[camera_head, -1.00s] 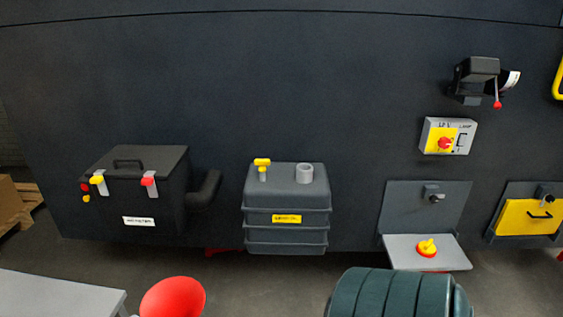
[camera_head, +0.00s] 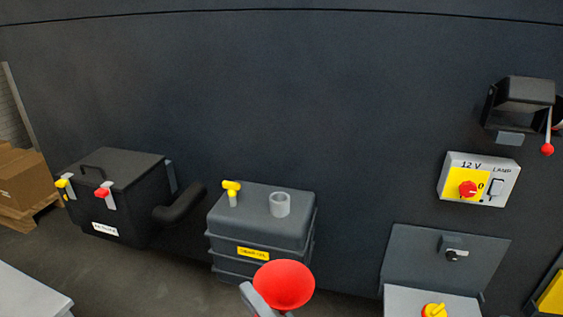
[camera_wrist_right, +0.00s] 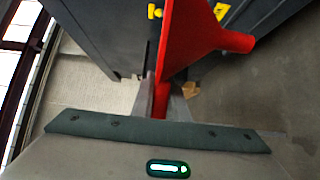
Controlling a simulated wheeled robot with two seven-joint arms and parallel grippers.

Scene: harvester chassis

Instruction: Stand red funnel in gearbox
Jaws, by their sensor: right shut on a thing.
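The red funnel (camera_head: 284,284) shows its wide open mouth at the bottom centre of the head view. My right gripper (camera_head: 258,302) is shut on it; only a grey part of the gripper shows there. In the right wrist view the funnel (camera_wrist_right: 188,38) rises from between the fingers (camera_wrist_right: 162,98), with a red stub sticking out to the right. The gearbox (camera_head: 265,217) is a dark grey ribbed tank with a yellow label, a yellow-handled dipstick (camera_head: 231,190) and a grey round filler neck (camera_head: 280,204) on top. The funnel is in front of the gearbox and apart from the neck. My left gripper is out of view.
A black box with clips (camera_head: 115,190) and a bent black hose (camera_head: 180,205) stand left of the gearbox. A switch panel (camera_head: 478,180) and a grey bracket (camera_head: 440,262) are on the wall at right. A light table corner (camera_head: 30,293) is at lower left.

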